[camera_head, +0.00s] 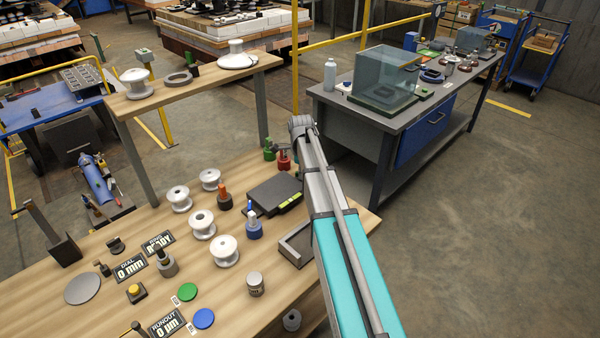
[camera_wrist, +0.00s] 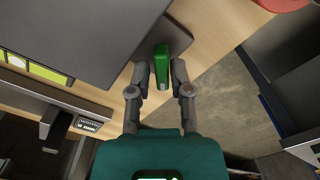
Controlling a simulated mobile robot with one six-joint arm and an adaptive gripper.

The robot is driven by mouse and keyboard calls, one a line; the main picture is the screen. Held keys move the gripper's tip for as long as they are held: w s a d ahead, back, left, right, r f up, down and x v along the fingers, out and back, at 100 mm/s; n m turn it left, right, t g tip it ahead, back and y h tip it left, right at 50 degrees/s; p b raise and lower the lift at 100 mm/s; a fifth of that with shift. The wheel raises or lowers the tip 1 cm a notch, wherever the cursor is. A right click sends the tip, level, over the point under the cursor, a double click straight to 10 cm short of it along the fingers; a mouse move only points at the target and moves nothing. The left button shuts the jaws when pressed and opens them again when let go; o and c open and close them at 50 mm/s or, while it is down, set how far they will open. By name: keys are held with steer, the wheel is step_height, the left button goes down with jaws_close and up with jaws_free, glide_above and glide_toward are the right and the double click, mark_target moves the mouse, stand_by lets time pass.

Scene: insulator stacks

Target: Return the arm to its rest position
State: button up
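My arm reaches from the lower right over the wooden workbench (camera_head: 130,235) in the head view, its turquoise link in front. Its wrist end is above the back right of the bench, beside a dark box (camera_head: 274,194). My gripper (camera_wrist: 159,70) shows in the wrist view, with two grey fingers pointing away from the camera. A narrow green block (camera_wrist: 161,65) lies between the fingertips, very close to both. I cannot tell whether the fingers press on it. The gripper's fingers are not clear in the head view.
White insulators (camera_head: 202,224) and gauges with coloured handles stand on the bench left of my arm. A raised wooden shelf (camera_head: 190,84) is behind them. A grey table with a glass case (camera_head: 384,77) stands at the back right. Open floor is at the right.

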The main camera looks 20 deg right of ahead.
steer(key=shift+o, duration=1)
steer(key=shift+w, duration=0.1)
steer(key=shift+r, duration=0.1)
